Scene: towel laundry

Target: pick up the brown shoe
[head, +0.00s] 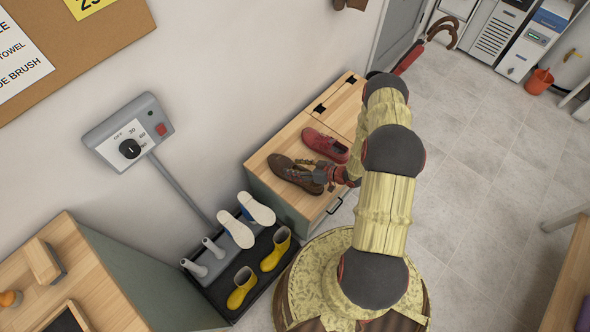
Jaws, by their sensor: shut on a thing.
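The brown shoe (284,166) lies on the wooden top of a low cabinet (294,130), against the wall. My gripper (314,178) reaches in from the right and is shut on the brown shoe at its right-hand end. The fingers and the wrist partly cover that end of the shoe. I cannot tell whether the shoe is touching the cabinet top or lifted slightly off it.
A red shoe (325,145) lies close beside the brown shoe. A dark rack (262,252) with white shoes (236,229) and yellow boots (275,249) stands left of the cabinet. A wall-mounted dial box (128,133) hangs above. Tiled floor (470,170) lies open at right.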

